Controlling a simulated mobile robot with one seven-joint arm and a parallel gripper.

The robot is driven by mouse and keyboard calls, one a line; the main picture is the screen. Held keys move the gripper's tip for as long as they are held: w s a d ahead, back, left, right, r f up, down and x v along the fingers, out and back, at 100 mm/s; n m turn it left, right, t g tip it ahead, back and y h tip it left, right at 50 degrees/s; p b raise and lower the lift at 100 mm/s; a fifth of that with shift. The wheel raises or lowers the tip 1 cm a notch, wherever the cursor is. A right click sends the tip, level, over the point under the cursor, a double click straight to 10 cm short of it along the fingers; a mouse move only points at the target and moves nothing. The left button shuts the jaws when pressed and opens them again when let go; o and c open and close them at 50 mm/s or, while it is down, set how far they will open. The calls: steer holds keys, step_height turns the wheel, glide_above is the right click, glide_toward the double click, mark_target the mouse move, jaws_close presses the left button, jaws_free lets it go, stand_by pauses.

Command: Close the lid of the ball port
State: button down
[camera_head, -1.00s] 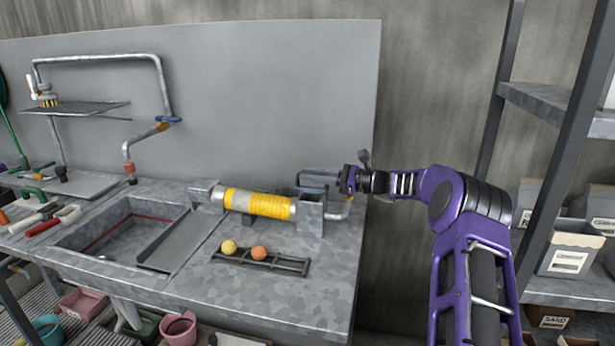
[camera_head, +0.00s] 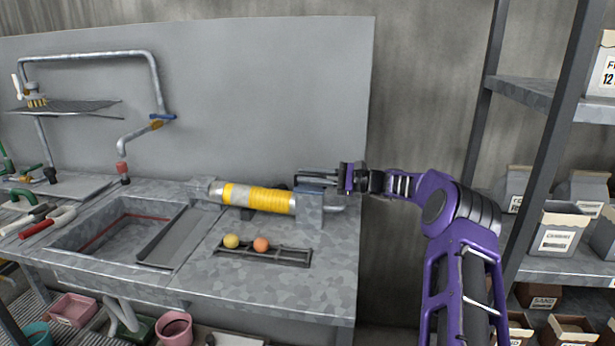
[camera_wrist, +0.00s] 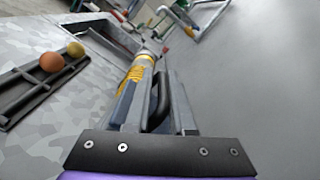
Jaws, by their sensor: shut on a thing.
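The ball port is a grey metal box (camera_head: 309,208) at the right end of the yellow-banded cylinder (camera_head: 256,198) on the bench. My gripper (camera_head: 315,178) is level over the top of this box, reaching in from the right. In the wrist view, my gripper's fingers (camera_wrist: 152,98) stand on both sides of a black handle (camera_wrist: 158,100), which I take to be the lid's, and are shut on it. The lid appears low and about flat on the box, but the fingers hide most of it. I cannot tell whether it is fully seated.
A yellow ball (camera_head: 231,241) and an orange ball (camera_head: 261,244) rest in a dark rack (camera_head: 285,257) in front of the cylinder. A sink (camera_head: 112,232) lies left. A wall panel (camera_head: 260,90) stands behind the bench. Shelves with boxes (camera_head: 562,228) stand right.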

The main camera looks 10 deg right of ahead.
steer(key=shift+w+d, duration=0.1)
steer(key=shift+d, duration=0.05)
steer(key=c, duration=0.9)
jaws_free()
steer(key=p+v, duration=0.1)
steer(key=v, duration=1.6)
steer(key=shift+d, duration=0.25)
